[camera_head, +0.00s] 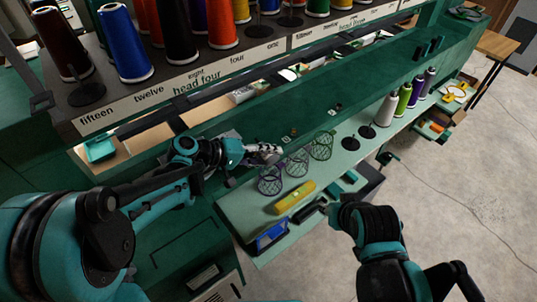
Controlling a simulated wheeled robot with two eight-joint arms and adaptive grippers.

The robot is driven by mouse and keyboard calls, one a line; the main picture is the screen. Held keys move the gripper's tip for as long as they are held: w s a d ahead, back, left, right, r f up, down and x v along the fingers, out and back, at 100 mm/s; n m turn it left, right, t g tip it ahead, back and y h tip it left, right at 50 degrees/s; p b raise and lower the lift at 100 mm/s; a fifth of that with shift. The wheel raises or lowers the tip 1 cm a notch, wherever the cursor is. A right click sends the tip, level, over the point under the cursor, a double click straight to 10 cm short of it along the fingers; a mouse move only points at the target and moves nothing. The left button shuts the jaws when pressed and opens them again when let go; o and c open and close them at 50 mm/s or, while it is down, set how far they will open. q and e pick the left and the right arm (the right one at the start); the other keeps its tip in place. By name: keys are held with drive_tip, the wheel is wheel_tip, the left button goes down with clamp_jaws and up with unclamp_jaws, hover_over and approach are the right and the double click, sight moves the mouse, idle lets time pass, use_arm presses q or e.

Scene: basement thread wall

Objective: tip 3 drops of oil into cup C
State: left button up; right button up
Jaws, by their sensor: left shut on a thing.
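My left gripper (268,152) is just behind and above the cups, left of the far one. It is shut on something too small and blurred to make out. No oil container shows clearly. My right arm comes in from the bottom right; its gripper (322,208) is dark, near the shelf's front edge, and its fingers are unclear.
A yellow object (295,197) and a blue tray (271,237) lie on the shelf in front of the cups. Several thread cones, one white (386,109), stand farther right. Large spools, including a blue one (126,43), line the upper rack. Dark discs (350,143) lie beyond the cups.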

use_arm(q)
drive_tip(key=r+m+t+y+p, duration=0.1)
drive_tip(key=p, duration=0.1)
drive_tip(key=r+m+t+y+p, duration=0.1)
drive_tip(key=r+m+p, duration=0.1)
drive_tip(key=shift+s+d+r, duration=0.1)
drive_tip(key=shift+s+r, duration=0.1)
drive_tip(key=shift+r+m+t+y+p, duration=0.4)
drive_tip(key=shift+m+t+y+p, duration=0.1)
drive_tip(key=shift+m+t, duration=0.25)
drive_tip(key=shift+w+f, duration=0.1)
drive_tip(key=shift+w, duration=0.05)
